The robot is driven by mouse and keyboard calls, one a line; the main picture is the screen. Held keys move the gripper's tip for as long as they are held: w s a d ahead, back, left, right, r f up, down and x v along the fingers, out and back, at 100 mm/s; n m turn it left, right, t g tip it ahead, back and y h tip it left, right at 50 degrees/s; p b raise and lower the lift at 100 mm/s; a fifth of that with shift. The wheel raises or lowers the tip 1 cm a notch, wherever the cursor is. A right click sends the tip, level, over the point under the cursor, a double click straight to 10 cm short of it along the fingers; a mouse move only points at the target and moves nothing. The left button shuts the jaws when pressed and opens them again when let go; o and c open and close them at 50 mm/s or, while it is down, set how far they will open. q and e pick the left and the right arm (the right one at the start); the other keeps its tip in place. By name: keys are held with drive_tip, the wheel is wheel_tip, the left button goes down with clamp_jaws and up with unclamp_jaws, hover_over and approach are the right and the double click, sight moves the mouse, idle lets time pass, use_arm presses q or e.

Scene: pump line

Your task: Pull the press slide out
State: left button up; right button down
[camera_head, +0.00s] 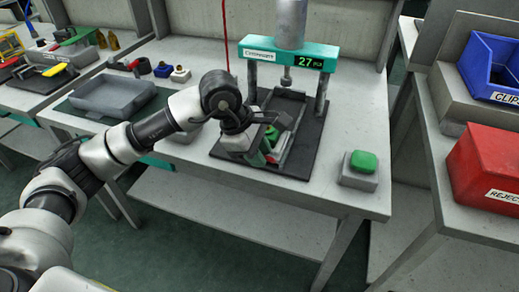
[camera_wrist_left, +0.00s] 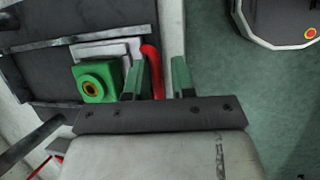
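The press (camera_head: 318,53) has a teal crossbar with a "27 PCS" display, over a dark base plate (camera_head: 296,170). Its slide is largely hidden by my left arm in the head view; in the left wrist view a light grey plate (camera_wrist_left: 112,48) carries a green block (camera_wrist_left: 90,72) with a yellow-ringed hole. A red handle (camera_wrist_left: 152,62) stands at the plate's edge. My left gripper (camera_head: 267,148) is low at the front of the press. In the wrist view its green fingers (camera_wrist_left: 158,74) are apart, with the handle between them, nearer the left finger. Contact cannot be told. My right gripper is not in view.
A green button on a grey box (camera_head: 362,162) stands right of the press. A grey tray (camera_head: 113,97) and small parts lie to the left. Blue (camera_head: 490,66) and red (camera_head: 484,168) bins stand at the right. The floor before the bench is clear.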

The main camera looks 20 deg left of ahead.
use_arm(q)
drive_tip(key=shift+o, duration=1)
drive_tip(key=shift+s, duration=0.1)
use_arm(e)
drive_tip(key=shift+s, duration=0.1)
use_arm(q)
drive_tip(key=shift+a+r, duration=0.1)
drive_tip(key=shift+r, duration=0.15)
drive_tip(key=v, duration=1)
drive_tip(key=shift+r, duration=0.15)
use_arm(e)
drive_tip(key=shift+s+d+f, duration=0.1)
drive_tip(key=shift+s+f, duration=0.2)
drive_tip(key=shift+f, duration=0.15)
